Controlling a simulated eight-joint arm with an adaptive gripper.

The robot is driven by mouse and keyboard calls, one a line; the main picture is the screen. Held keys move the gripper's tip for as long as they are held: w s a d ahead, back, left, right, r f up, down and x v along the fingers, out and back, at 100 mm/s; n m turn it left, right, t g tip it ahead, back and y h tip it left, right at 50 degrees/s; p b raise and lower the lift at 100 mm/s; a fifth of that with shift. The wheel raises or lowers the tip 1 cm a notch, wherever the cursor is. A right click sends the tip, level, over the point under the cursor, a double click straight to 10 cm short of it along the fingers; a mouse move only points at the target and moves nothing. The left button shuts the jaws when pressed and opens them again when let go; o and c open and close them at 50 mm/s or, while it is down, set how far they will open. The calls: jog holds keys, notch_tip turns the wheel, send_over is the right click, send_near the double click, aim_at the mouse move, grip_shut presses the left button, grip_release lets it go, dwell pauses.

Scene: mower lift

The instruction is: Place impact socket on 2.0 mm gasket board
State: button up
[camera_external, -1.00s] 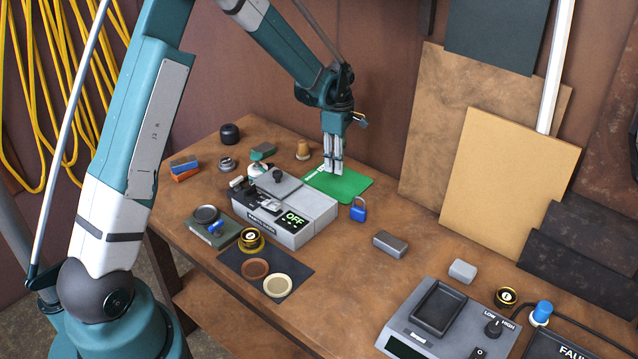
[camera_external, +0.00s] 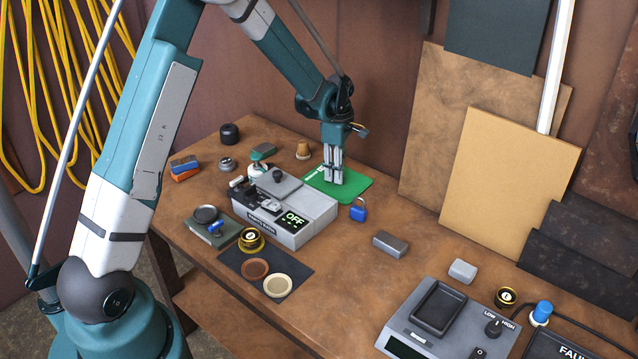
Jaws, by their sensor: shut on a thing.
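My gripper (camera_external: 333,181) points straight down with its fingers close together, low over the green sheet (camera_external: 352,188) at the back of the bench. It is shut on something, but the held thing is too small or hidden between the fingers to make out. A black round piece (camera_external: 229,133) like a socket stands at the bench's back left, well apart from my gripper; I cannot tell if it is the impact socket. No 2.0 mm label is readable, so I cannot tell which sheet is the gasket board.
A grey device reading OFF (camera_external: 291,217) stands just left of my gripper, and a blue padlock (camera_external: 358,210) is close in front. A dark mat (camera_external: 236,263) carries round pieces. Tan (camera_external: 507,180) and dark sheets lean at right. A grey block (camera_external: 390,244) lies at mid-bench.

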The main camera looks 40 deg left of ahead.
jog(key=shift+f, duration=0.15)
jog(key=o, duration=0.9)
jog(key=shift+r, duration=6.15)
